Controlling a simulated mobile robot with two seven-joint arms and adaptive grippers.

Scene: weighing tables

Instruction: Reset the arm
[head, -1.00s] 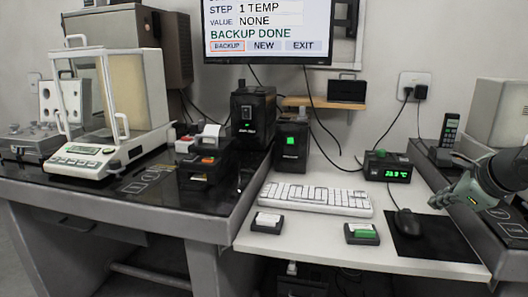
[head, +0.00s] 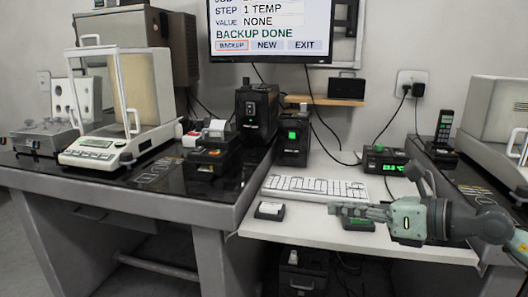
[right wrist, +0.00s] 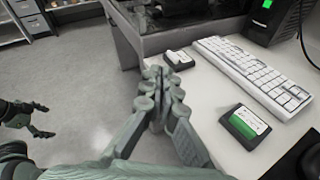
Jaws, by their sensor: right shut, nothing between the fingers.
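My right gripper (head: 338,209) reaches in from the right in the head view. It is shut and empty, in front of the keyboard's right part and the green-labelled block. In the right wrist view its fingers (right wrist: 166,72) are together, with nothing between them. My left gripper (right wrist: 42,120) shows at the left edge of the right wrist view, above the floor, with its fingers apart and nothing between them. It is out of sight in the head view.
A white keyboard (head: 312,188) lies on the white desk. A small white-topped block (head: 270,210) and a green-labelled block (right wrist: 244,126) sit at its front. A glass-sided balance (head: 98,150) stands on the left table. Grey floor (right wrist: 75,80) is open in front.

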